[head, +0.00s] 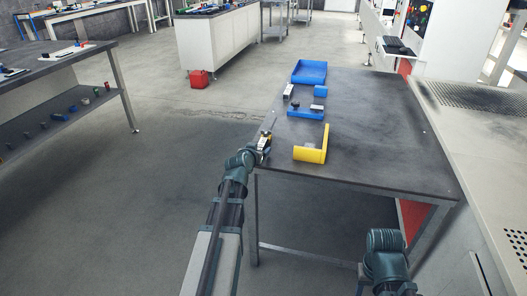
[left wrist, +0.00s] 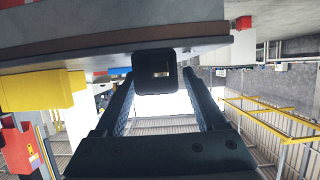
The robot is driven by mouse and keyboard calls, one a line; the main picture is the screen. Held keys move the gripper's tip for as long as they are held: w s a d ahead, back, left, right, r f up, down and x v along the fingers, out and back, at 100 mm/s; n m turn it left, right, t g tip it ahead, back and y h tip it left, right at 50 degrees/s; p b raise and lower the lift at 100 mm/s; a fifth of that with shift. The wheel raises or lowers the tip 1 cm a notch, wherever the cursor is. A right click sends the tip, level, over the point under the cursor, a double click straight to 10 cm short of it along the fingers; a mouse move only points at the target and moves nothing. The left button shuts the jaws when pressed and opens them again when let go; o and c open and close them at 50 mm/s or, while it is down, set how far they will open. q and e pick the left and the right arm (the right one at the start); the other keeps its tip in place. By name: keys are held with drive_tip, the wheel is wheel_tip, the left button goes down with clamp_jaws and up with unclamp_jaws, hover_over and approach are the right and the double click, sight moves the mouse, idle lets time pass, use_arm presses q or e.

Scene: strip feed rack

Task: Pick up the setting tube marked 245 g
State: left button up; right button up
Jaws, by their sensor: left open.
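My left gripper (head: 265,143) is at the left edge of the grey table. In the left wrist view its two fingers (left wrist: 160,76) are apart, with a dark square-ended piece (left wrist: 154,72) showing between their tips. A small pale mark is on that piece, too small to read; I cannot tell whether the fingers touch it. On the table, a blue holder (head: 305,113) has a dark small piece (head: 294,103) and a grey-topped piece (head: 317,107) on or beside it. No 245 g marking is readable.
A yellow angled block (head: 311,155) stands near the table's front left; it also shows in the left wrist view (left wrist: 40,90). A blue tray (head: 309,71), a blue block (head: 320,90) and a pale block (head: 288,91) are farther back. The table's right half (head: 385,130) is clear.

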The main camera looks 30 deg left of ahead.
use_arm(q)
drive_tip(key=shift+x, duration=0.85)
drive_tip(key=shift+s, duration=0.1)
clamp_jaws()
